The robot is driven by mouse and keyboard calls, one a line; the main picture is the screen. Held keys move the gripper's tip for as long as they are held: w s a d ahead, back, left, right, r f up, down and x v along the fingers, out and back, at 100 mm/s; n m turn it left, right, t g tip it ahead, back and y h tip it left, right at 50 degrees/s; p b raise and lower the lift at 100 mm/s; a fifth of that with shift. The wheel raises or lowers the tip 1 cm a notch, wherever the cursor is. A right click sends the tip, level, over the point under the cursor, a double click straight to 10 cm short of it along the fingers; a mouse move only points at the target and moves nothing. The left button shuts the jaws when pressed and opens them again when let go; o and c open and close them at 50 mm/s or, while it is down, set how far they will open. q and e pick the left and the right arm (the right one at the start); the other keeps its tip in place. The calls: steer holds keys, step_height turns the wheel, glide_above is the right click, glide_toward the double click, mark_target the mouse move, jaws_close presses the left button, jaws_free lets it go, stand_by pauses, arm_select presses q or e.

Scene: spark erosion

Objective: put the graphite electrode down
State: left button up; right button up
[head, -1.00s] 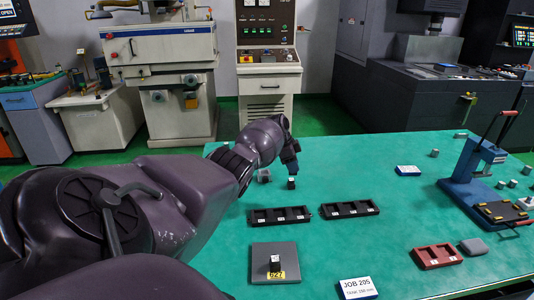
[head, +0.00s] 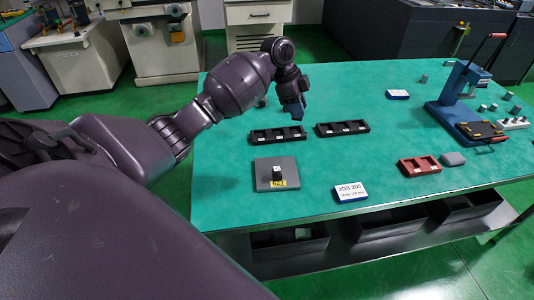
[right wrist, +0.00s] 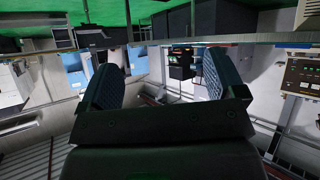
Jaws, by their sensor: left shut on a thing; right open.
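My left gripper (head: 298,112) points down over the green table, just behind the gap between two black trays. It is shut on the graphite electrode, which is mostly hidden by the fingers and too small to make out. The left black tray (head: 277,135) and the right black tray (head: 342,129) have labelled compartments. My right gripper (right wrist: 160,82) is open and empty in the right wrist view, away from the table top.
A JOB 205 card (head: 350,191), a red tray (head: 419,166) and a grey rounded block (head: 453,158) lie to the right. A blue press-like fixture (head: 462,95) stands at the far right. The table's middle right is clear. Dark bins (head: 289,250) sit below.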

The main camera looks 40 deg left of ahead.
arm_select(q)
steer(key=shift+s+d+r, duration=0.25)
steer(key=shift+s, duration=0.2)
steer(key=shift+s+f, duration=0.1)
steer(key=shift+f, duration=0.05)
step_height(320, 180, down, 6)
steer(key=b, duration=0.2)
glide_above(292, 167)
step_height(292, 167, down, 10)
steer(key=shift+s+r, duration=0.1)
steer(key=shift+r, duration=0.05)
step_height(292, 167, down, 4)
steer(key=shift+f, duration=0.1)
arm_select(e)
steer(key=shift+w+a+f, duration=0.1)
steer(key=shift+f, duration=0.5)
steer(key=shift+w+a+f, duration=0.1)
steer(key=shift+f, duration=0.45)
arm_select(q)
steer(key=shift+f, duration=0.1)
